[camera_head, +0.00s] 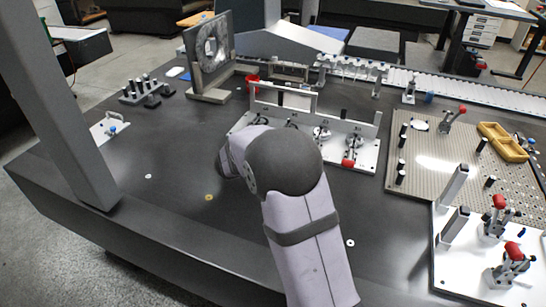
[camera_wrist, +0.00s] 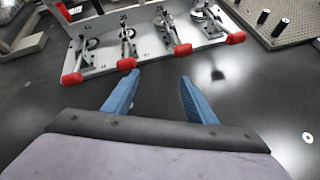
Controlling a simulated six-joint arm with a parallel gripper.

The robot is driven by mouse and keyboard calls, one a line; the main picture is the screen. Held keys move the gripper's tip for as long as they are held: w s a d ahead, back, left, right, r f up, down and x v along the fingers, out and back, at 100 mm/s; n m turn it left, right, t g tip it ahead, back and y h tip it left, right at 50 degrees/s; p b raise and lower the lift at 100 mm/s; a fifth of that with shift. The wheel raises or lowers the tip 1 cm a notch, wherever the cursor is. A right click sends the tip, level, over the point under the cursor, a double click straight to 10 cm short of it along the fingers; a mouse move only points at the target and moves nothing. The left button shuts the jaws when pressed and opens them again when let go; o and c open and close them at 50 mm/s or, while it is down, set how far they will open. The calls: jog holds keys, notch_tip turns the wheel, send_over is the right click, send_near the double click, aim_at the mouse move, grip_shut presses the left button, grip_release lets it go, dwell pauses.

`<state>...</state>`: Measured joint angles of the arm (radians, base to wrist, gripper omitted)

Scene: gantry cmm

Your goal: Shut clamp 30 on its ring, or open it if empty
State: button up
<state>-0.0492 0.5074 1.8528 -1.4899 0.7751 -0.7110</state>
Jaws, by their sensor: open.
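A white clamp fixture (camera_wrist: 105,58) fills the top of the wrist view. It carries several toggle clamps in a row, with red handles pointing toward me: far left (camera_wrist: 72,79), second (camera_wrist: 126,63), third (camera_wrist: 182,50) and far right (camera_wrist: 236,38). Round ring-like parts lie near the clamp arms, such as one at the left (camera_wrist: 91,44). The number marks are too small to read, so I cannot tell which clamp is 30. My gripper (camera_wrist: 155,92) is open and empty, its blue fingers in front of the second and third handles. The head view hides it behind my arm.
In the head view the fixture (camera_head: 367,160) stands mid-table. A perforated plate (camera_head: 440,180) with pins and a yellow tray (camera_head: 503,142) is to its right, and a white plate (camera_head: 455,270) with red-handled clamps is front right. The dark table (camera_head: 110,165) is mostly clear at left.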

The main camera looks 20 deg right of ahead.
jog(key=shift+w+d+f+n+t+b, duration=0.2)
jog(key=shift+w+d+f+n+t, duration=0.4)
jog(key=shift+w, duration=1.35)
jog(key=shift+w+d+f+n+t+b, duration=0.3)
jog(key=shift+w+d+f+n, duration=0.6)
jog(key=shift+w, duration=1.1)
jog(key=shift+w+d+f+n+t+b, duration=0.15)
jog(key=shift+w+d+f+n+t, duration=0.3)
jog(key=shift+w+n, duration=1.05)
jog(key=shift+w+a+f+m, duration=0.1)
jog(key=shift+w+m, duration=0.35)
jog(key=shift+m, duration=0.05)
jog(key=shift+c, duration=0.7)
